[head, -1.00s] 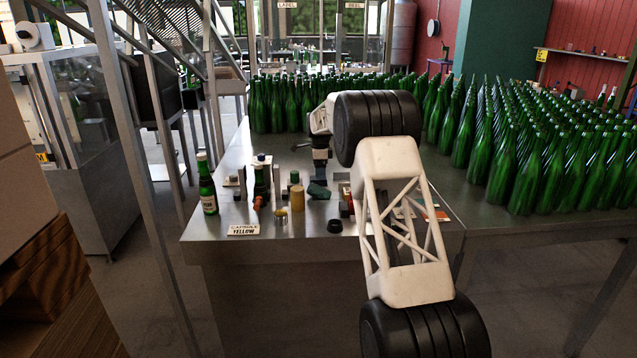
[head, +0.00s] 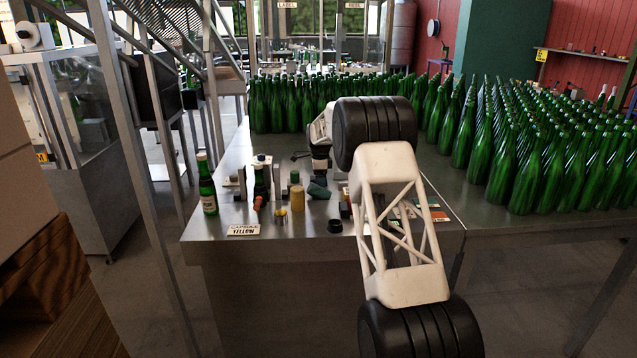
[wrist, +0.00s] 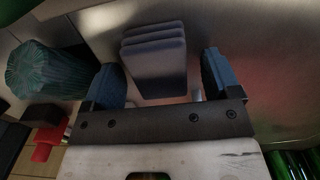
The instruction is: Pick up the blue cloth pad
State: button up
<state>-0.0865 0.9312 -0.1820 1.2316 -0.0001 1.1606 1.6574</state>
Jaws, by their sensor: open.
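The blue cloth pad (wrist: 155,62) shows in the wrist view as a grey-blue folded block with stacked layers at its top. It lies between the two blue fingertips of my gripper (wrist: 163,78), with a gap on each side. My gripper is open and not closed on it. In the head view my gripper (head: 320,165) points down at the table, behind the small objects. I cannot make out the pad clearly there.
A dark green ribbed piece (wrist: 45,70) lies left of my gripper, with a red piece (wrist: 42,150) nearby. Many green bottles (head: 540,165) fill the right.

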jog(key=c, duration=1)
jog(key=shift+r, duration=0.1)
jog(key=shift+r, duration=4.9)
jog(key=o, duration=0.4)
jog(key=shift+c, duration=1.6)
jog(key=s+a+r, duration=0.4)
jog(key=a+r, duration=0.2)
jog(key=a, duration=0.4)
jog(key=s+a+r, duration=0.5)
jog(key=a, duration=0.5)
jog(key=shift+s+r, duration=0.15)
jog(key=shift+r, duration=0.2)
